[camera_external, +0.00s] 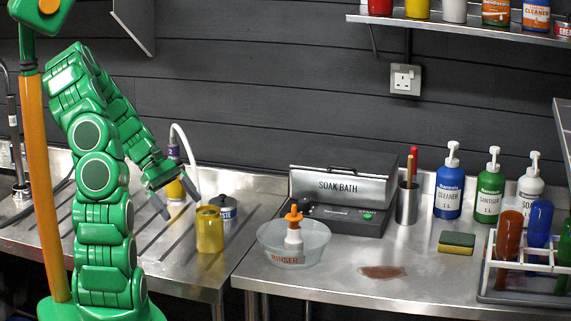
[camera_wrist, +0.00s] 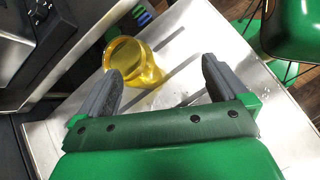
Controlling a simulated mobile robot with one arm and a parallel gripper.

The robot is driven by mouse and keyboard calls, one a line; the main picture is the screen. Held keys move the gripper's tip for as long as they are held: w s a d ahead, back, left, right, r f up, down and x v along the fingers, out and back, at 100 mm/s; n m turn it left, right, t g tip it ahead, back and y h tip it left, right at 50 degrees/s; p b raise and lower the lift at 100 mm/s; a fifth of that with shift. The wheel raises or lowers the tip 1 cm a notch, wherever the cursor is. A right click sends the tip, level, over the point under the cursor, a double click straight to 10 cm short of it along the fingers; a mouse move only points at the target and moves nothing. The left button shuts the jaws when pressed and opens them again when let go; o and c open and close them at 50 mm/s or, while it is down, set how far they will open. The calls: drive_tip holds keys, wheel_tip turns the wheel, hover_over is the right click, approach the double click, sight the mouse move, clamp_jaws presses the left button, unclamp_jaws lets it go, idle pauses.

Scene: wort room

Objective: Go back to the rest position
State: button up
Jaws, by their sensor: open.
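My gripper (camera_external: 166,198) is at the end of my green arm, above the left steel counter. Its two grey fingers stand apart, and in the wrist view my gripper (camera_wrist: 165,85) has nothing between its fingers. A yellow translucent cup (camera_external: 209,230) stands on the counter to the right of the gripper. The cup also shows in the wrist view (camera_wrist: 145,72), beyond the left finger, which overlaps its edge. I cannot tell from these views how far the fingers are from the cup.
Behind the gripper are a hose (camera_external: 188,150) and a dark-lidded jar (camera_external: 224,207). A clear rinser bowl (camera_external: 268,246) and a soak bath (camera_external: 340,184) stand on the right counter. A sponge (camera_external: 457,243), several pump bottles and a rack (camera_external: 490,285) of coloured glasses are farther right.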

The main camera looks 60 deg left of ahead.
drive_tip(key=w+d+r+m+g+y, duration=0.1)
drive_tip(key=w+d+r+m+g, duration=0.15)
drive_tip(key=d+m, duration=0.4)
drive_tip(key=w+d+r+m+g+y, duration=0.1)
drive_tip(key=d+r+m, duration=0.25)
drive_tip(key=d, duration=0.55)
drive_tip(key=w+d+r+m+g+y, duration=0.1)
drive_tip(key=d+r+m+g+y, duration=0.2)
drive_tip(key=d, duration=0.5)
drive_tip(key=s+d+r+m+t, duration=0.1)
drive_tip(key=s+d+r+m, duration=0.2)
drive_tip(key=d+m, duration=0.35)
drive_tip(key=s+d+m+y, duration=0.1)
drive_tip(key=s+y, duration=0.2)
drive_tip(key=s, duration=0.8)
drive_tip(key=shift+s+d+f+g, duration=0.2)
drive_tip(key=shift+s+f+g, duration=0.15)
drive_tip(key=shift+s, duration=0.05)
drive_tip(key=shift+m, duration=0.25)
